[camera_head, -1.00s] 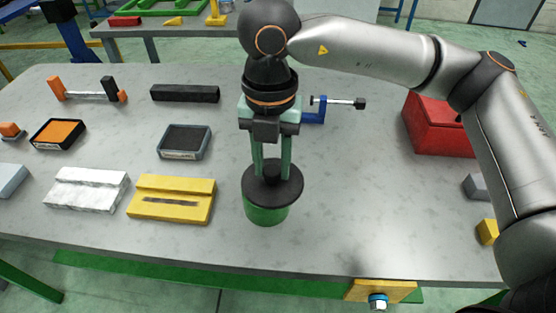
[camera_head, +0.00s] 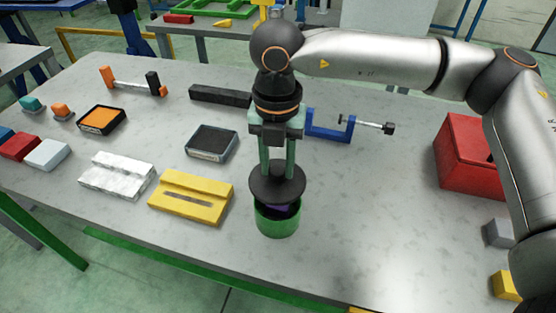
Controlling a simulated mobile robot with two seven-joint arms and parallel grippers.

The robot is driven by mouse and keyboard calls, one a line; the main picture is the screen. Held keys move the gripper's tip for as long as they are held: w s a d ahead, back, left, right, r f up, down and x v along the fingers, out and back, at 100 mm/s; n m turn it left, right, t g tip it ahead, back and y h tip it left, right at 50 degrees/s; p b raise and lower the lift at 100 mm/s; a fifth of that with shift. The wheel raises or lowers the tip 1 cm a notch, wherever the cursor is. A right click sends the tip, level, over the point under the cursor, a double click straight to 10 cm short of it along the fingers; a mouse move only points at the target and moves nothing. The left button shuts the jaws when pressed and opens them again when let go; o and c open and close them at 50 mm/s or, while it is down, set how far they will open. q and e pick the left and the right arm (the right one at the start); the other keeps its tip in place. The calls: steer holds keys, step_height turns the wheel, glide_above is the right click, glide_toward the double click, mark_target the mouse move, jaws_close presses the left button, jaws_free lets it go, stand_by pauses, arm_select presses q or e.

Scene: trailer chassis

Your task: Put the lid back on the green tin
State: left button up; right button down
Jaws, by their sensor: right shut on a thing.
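The green tin (camera_head: 278,225) stands upright on the grey table, with something purple inside it showing through its open top. The dark round lid (camera_head: 277,190) is held just above the tin, with a gap at the front between lid and rim. My right gripper (camera_head: 277,171) points down and is shut on the lid's knob, which its fingers mostly hide. Whether the lid touches the far rim cannot be told. My left gripper is not in view.
A yellow block (camera_head: 191,196) and a white block (camera_head: 118,175) lie left of the tin. A dark-topped tray (camera_head: 211,142) and a blue clamp (camera_head: 330,128) lie behind. A red box (camera_head: 466,155) stands at the right. The table between tin and red box is clear.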

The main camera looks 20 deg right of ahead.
mark_target(278, 182)
step_height(278, 182, down, 4)
steer(key=shift+f+b, duration=0.25)
steer(key=shift+b, duration=0.95)
steer(key=shift+f+b, duration=0.6)
steer(key=shift+b, duration=0.05)
steer(key=shift+b, duration=0.5)
steer(key=shift+f+b, duration=0.2)
steer(key=shift+b, duration=0.5)
stand_by(1.0)
stand_by(0.4)
jaws_free()
stand_by(0.5)
steer(key=shift+r, duration=0.1)
